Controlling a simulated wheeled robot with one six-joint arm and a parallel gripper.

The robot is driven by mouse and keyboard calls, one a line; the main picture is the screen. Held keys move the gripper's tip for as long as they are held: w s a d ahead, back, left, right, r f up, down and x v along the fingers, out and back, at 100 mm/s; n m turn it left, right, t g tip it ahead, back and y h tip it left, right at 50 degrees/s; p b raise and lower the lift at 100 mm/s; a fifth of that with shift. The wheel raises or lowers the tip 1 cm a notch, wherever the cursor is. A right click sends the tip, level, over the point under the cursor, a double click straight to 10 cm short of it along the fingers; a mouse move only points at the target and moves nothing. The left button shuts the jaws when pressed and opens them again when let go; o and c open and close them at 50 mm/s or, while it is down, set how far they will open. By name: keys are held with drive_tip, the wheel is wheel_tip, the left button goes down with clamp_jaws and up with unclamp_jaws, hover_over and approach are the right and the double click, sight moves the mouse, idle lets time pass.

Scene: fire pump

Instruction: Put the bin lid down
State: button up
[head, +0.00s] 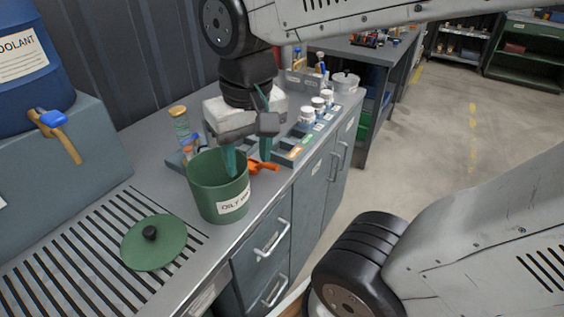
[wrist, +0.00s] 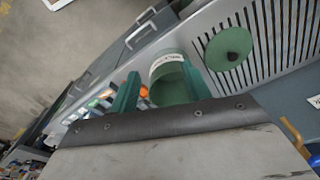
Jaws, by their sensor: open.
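The green bin lid (head: 153,243) with a black knob lies flat on the slotted grate of the counter, left of the bin in the head view. It also shows in the wrist view (wrist: 228,48), at the upper right. The green bin (head: 218,190), with a white label reading "OILY" and more that I cannot read fully, stands upright and uncovered on the counter. My gripper (head: 248,163) is open and empty, pointing down by the bin's rim. In the wrist view its two green fingers (wrist: 158,90) show with the bin (wrist: 170,82) between and beyond them.
An orange object (head: 262,166) lies just behind the bin. A tray with several white-capped jars (head: 318,103) is further back. A blue coolant drum (head: 32,70) with a tap (head: 54,118) stands at left. The slotted grate (head: 85,255) is clear around the lid.

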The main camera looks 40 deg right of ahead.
drive_tip(key=s+d+n, duration=0.1)
drive_tip(key=s+d, duration=0.1)
drive_tip(key=s, duration=0.3)
drive_tip(key=shift+s+d+f, duration=0.2)
drive_tip(key=shift+d+f, duration=0.05)
drive_tip(key=shift+d, duration=0.1)
